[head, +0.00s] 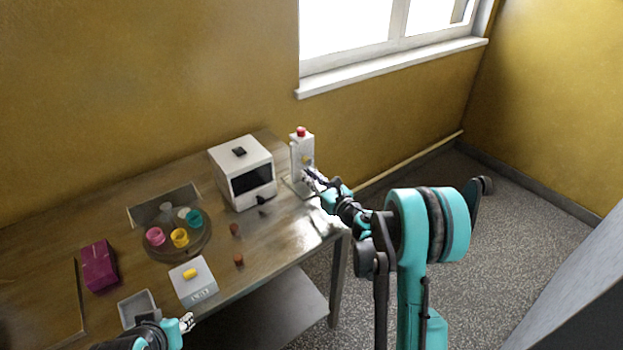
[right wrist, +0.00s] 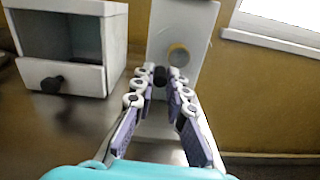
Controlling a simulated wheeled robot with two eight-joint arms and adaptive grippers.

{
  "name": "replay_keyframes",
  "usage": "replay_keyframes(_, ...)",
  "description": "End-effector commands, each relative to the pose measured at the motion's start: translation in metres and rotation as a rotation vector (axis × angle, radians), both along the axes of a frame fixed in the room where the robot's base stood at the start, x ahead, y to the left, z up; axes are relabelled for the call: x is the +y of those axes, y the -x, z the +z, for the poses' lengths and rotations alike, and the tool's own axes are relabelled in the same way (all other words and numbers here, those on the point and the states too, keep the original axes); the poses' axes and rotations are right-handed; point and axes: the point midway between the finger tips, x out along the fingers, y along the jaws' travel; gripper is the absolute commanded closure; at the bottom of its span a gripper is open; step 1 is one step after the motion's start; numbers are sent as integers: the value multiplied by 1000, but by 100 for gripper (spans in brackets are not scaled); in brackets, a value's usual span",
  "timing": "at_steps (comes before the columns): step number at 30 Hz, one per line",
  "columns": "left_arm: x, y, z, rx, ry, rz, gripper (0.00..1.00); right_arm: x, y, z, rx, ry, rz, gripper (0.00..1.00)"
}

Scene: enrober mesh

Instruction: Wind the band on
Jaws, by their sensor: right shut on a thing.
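A white upright stand (head: 301,152) with a red button on top stands at the table's right end, beside a white box machine (head: 242,172) with a dark opening. The stand's plate also shows in the right wrist view (right wrist: 186,22), with a yellow-ringed dial (right wrist: 178,54) on its face. My right gripper (head: 311,179) is at the stand's front. In the right wrist view its fingertips (right wrist: 160,82) are shut on a small black knob (right wrist: 160,74) below the dial. My left gripper (head: 187,321) is low near the table's front edge; its finger gap is unclear. I cannot make out a band.
A round tray (head: 178,256) holds pink, yellow and teal cups. A white scale-like box (head: 194,284) with a yellow piece, a grey tray (head: 138,305) and a magenta box (head: 99,266) stand left. Two small brown pieces lie on the table. A dark-knobbed drawer (right wrist: 62,80) fronts the machine.

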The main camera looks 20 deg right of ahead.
Motion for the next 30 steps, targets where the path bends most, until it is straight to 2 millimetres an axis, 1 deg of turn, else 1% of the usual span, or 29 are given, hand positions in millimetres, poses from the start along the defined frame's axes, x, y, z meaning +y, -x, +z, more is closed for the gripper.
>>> replay_keyframes(13, 0, 0, -7, 0, 0, 0, 66, 6, 2, 10, 144, -398, 0, 100)
replay_keyframes(30, 0, 0, -8, 0, 0, 0, 66, 6, 2, 26, 329, -906, -1, 100)
